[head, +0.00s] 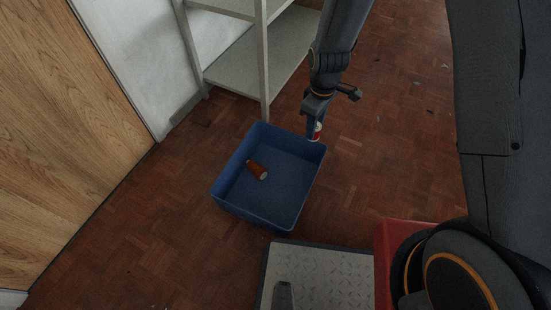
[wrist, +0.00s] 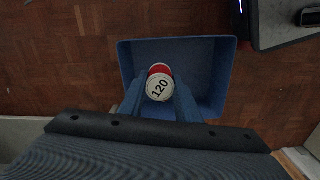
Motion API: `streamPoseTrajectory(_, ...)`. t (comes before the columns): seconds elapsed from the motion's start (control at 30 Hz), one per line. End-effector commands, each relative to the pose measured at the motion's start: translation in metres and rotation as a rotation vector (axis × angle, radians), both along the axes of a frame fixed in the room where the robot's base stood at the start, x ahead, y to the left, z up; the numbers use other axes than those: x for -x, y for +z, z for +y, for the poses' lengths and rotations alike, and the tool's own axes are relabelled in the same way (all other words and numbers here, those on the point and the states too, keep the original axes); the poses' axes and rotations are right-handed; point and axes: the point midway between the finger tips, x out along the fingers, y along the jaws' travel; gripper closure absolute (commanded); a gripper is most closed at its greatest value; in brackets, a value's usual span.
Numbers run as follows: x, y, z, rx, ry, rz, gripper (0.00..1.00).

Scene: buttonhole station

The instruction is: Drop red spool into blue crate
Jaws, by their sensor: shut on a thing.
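The red spool (head: 317,131) is held in my gripper (head: 314,127), at the crate's far right corner in the head view. In the wrist view the red spool (wrist: 159,88) shows a white end marked "120", between the two blue fingers of my gripper (wrist: 160,95). The blue crate (head: 290,190) stands open on the floor. In the wrist view the blue crate (wrist: 207,75) lies behind and around the held spool. My gripper is shut on the spool; its height above the crate is hard to tell.
A pale shelf rack (head: 263,60) stands just behind the crate. A wooden panel (head: 60,130) is at the left. Parquet floor is open right of the crate.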

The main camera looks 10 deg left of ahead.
Motion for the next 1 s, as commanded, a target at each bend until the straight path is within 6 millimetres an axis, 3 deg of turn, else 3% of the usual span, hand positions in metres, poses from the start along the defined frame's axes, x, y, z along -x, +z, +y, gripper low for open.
streamPoseTrajectory(0.03, -0.002, -0.022, 0.011, 0.001, 0.046, 0.000, 0.92)
streamPoseTrajectory(0.5, 0.002, -0.134, 0.094, 0.000, 0.453, 0.001, 0.92)
streamPoseTrajectory(0.7, 0.006, -0.161, 0.116, 0.000, 0.564, 0.000, 0.92)
streamPoseTrajectory(1.0, 0.009, -0.172, 0.123, 0.000, 0.605, 0.000, 0.92)
